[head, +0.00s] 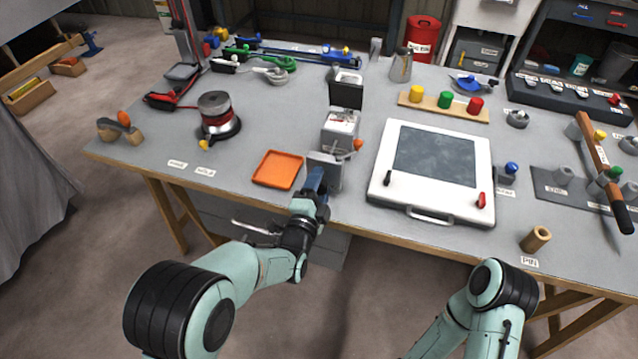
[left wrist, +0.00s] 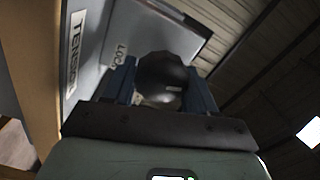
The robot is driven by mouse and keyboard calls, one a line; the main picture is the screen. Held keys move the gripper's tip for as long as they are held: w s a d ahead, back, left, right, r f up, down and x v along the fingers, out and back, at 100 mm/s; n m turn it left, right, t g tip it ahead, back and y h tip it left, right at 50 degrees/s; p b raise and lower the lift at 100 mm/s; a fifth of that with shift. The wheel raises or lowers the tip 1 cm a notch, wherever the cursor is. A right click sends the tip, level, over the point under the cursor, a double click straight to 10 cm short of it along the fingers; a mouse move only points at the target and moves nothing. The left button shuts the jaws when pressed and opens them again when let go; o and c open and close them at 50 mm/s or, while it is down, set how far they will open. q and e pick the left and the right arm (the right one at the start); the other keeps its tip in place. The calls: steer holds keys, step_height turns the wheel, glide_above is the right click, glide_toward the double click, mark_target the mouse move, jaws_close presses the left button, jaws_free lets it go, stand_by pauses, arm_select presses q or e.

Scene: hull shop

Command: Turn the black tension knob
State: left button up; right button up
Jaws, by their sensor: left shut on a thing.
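The black tension knob (left wrist: 163,78) shows in the left wrist view as a round dark knob between the two blue fingers of my left gripper (head: 316,182). The fingers are shut on its sides. A label reading TENSION (left wrist: 76,52) is on the surface beside it. In the head view the gripper reaches a grey block (head: 328,168) at the table's front edge, and the knob itself is hidden there. My right arm shows at the lower right of the head view, but its gripper is out of the picture.
An orange tray (head: 278,169) lies left of the grey block. A white-framed panel (head: 432,172) with a grey screen lies to the right. A small machine with an open black lid (head: 346,93) stands behind. A drawer handle (head: 255,228) sits below the table's front edge.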

arm_select(q)
steer(key=m+p, duration=0.1)
steer(key=m, duration=0.3)
steer(key=shift+m, duration=0.4)
steer(key=m, duration=0.3)
steer(key=shift+f+m+p, duration=0.15)
steer(key=shift+m+p, duration=0.15)
steer(key=shift+p, duration=0.1)
steer(key=m, duration=0.3)
steer(key=shift+m+p, duration=0.3)
steer(key=shift+p, duration=0.1)
steer(key=shift+a+f+m, duration=0.1)
steer(key=shift+f+m, duration=0.05)
steer(key=shift+m, duration=1.45)
steer(key=shift+p, duration=0.3)
steer(key=o, duration=1)
